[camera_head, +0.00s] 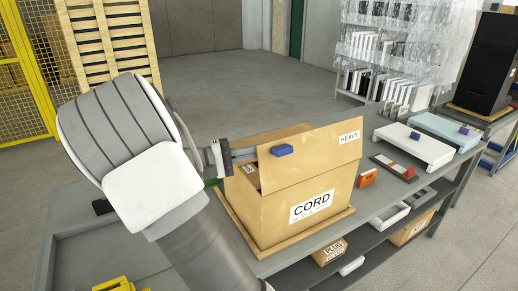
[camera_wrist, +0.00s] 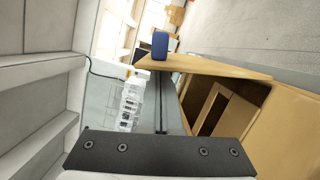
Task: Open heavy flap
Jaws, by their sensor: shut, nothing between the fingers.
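The cardboard box (camera_head: 285,213) marked CORD stands on a wooden board on the bench. Its flap (camera_head: 312,158), marked HEAVY and bearing a blue block (camera_head: 282,150), is raised and tilted, with a dark gap into the box at its left. My gripper (camera_head: 254,153) is shut and empty, reaching in from the left at the flap's left edge. In the wrist view the shut fingers (camera_wrist: 160,82) point toward the flap (camera_wrist: 210,67), near the blue block (camera_wrist: 160,45). The box opening (camera_wrist: 212,108) shows to their right. Whether the fingers touch the flap I cannot tell.
On the bench right of the box are an orange block (camera_head: 367,178), a dark tray (camera_head: 395,168) with a red piece, and a white stand (camera_head: 413,147). A lower shelf holds a small box marked PLUG (camera_head: 330,251). A yellow fence (camera_head: 28,65) stands at the far left.

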